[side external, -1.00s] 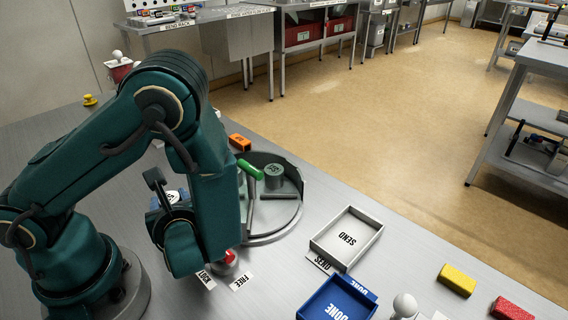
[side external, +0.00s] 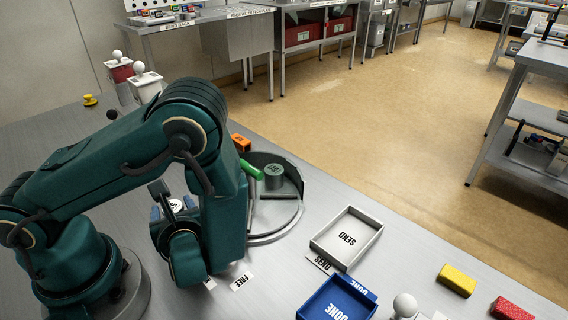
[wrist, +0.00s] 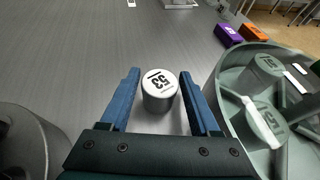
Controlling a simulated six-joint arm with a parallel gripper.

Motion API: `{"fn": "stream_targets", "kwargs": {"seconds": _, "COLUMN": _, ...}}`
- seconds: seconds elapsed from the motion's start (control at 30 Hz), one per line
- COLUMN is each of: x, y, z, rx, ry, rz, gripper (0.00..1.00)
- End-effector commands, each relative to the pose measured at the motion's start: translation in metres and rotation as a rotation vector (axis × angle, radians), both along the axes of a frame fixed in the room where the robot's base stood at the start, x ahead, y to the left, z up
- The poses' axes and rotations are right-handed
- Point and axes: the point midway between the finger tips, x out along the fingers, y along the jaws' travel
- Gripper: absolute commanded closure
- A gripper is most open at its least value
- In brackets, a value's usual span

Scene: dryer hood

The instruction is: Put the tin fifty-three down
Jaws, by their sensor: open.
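The grey tin fifty-three (wrist: 160,92), with a white top marked 53, appears upright over the grey table in the wrist view. My gripper (wrist: 159,76) has its two blue fingers spread, one on each side of the tin. Small gaps show between fingers and tin. In the side external view the tin's white top (side external: 176,205) shows between the blue fingers, partly hidden by my arm. Whether the tin's base touches the table cannot be told.
A round walled turntable (side external: 284,222) stands close by, with a grey tin (side external: 273,177) and a green handle (side external: 251,169). An orange block (side external: 241,143) lies behind it. The SEND tray (side external: 347,238) and blue DONE tray (side external: 338,304) are to the right.

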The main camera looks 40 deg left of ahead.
Motion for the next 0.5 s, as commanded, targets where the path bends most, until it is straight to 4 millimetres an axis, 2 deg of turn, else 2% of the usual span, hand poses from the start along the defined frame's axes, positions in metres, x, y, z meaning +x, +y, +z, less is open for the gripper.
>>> {"fn": "stream_targets", "kwargs": {"seconds": 0.17, "x": -0.001, "y": -0.010, "z": 0.007, "rx": 0.000, "ry": -0.006, "rz": -0.005, "gripper": 0.37}}
{"fn": "stream_targets", "kwargs": {"seconds": 0.5, "x": -0.019, "y": -0.071, "z": 0.032, "rx": -0.005, "ry": -0.007, "rz": -0.005, "gripper": 0.37}}
